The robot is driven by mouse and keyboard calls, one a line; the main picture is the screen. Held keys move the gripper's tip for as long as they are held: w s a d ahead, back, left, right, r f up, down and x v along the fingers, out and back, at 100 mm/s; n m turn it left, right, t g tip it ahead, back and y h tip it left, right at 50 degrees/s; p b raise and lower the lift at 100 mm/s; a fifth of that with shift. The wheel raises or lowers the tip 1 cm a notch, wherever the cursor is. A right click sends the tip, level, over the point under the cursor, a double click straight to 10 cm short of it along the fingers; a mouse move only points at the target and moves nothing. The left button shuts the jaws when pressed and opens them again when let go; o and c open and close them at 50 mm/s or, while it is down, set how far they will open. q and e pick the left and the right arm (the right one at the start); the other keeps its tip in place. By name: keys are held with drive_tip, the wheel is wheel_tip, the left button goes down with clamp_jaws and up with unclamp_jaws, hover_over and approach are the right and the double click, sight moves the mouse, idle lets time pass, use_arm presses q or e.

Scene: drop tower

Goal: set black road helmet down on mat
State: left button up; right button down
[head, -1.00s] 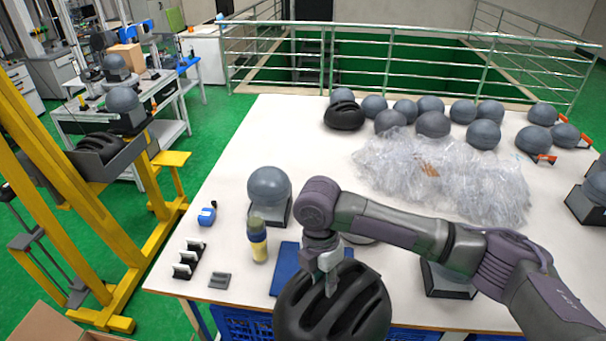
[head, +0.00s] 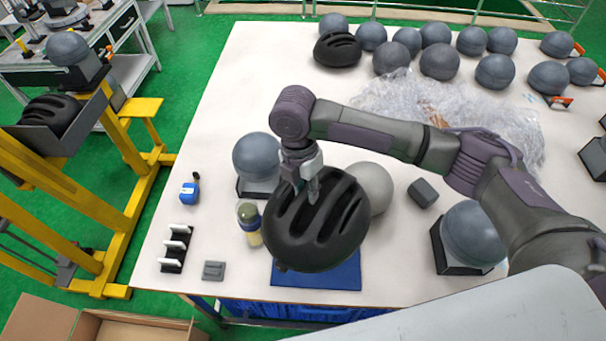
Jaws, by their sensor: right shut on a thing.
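The black road helmet (head: 330,235) is held by my right gripper (head: 309,190), which is shut on its vented top. The helmet is over the blue mat (head: 330,277) near the table's front edge and hides most of it. Only the mat's front strip and lower corners show. I cannot tell whether the helmet touches the mat. My left gripper is not in view.
Another headform (head: 472,234) stands farther right. Plastic wrap (head: 455,110) and several balls lie at the back.

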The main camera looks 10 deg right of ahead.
drive_tip(key=shift+s+f, duration=0.8)
drive_tip(key=shift+f, duration=0.05)
use_arm(q)
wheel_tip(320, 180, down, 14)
drive_tip(key=b, duration=1.4)
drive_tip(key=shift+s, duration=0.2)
use_arm(e)
wheel_tip(320, 180, down, 16)
drive_tip(key=shift+w+f, duration=0.15)
drive_tip(key=shift+w, duration=0.3)
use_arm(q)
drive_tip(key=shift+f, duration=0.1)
use_arm(e)
drive_tip(key=shift+f, duration=0.45)
drive_tip(key=c, duration=0.9)
unclamp_jaws()
drive_tip(key=c, duration=0.3)
